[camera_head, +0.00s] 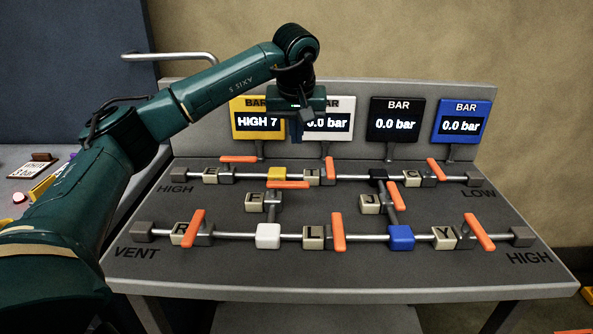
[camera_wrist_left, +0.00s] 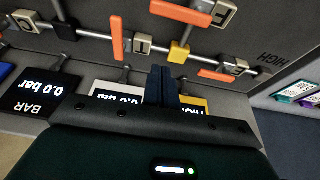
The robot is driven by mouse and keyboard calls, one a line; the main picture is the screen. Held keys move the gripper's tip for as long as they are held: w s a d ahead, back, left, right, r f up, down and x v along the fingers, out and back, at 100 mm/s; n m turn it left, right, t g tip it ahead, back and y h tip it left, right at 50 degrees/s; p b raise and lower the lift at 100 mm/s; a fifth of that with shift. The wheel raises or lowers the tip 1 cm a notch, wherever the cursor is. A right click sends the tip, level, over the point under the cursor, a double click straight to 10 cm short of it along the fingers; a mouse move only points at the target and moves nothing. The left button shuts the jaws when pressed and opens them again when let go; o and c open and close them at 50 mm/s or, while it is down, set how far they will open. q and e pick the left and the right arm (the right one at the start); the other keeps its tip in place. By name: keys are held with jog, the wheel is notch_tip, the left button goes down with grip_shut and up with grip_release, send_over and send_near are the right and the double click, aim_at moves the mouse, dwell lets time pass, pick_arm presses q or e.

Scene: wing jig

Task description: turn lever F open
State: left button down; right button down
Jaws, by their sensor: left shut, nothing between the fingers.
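Lever F (camera_head: 288,185) is an orange bar on a valve beside the tag F (camera_head: 255,201), on the short pipe between the yellow block (camera_head: 277,174) and the white block (camera_head: 268,236). The bar lies crosswise to that pipe. In the left wrist view the lever (camera_wrist_left: 182,13) is at the top, beyond the yellow block (camera_wrist_left: 179,53). My left gripper (camera_head: 306,116) is above the back of the panel, in front of the gauges, apart from lever F. Its fingers (camera_wrist_left: 160,82) are together and empty. My right gripper is in neither view.
Other orange levers stand close by, including the one by tag I (camera_head: 330,170) and the one by tag L (camera_head: 338,235). Gauges stand along the back; the yellow one (camera_head: 257,121) is partly hidden, and the blue one (camera_head: 462,122) reads 0.0 bar. Space above the panel's front is clear.

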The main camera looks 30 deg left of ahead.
pick_arm(q)
jog(key=shift+f, duration=0.15)
jog(key=x, duration=0.9)
jog(key=shift+f+p, duration=0.3)
jog(key=shift+f, duration=0.15)
jog(key=s, duration=0.1)
jog(key=s+d, duration=0.1)
jog(key=shift+s+d+r+p, duration=0.15)
jog(key=shift+s+d+p, duration=0.15)
jog(key=shift+s+d, duration=0.15)
jog(key=shift+s, duration=0.15)
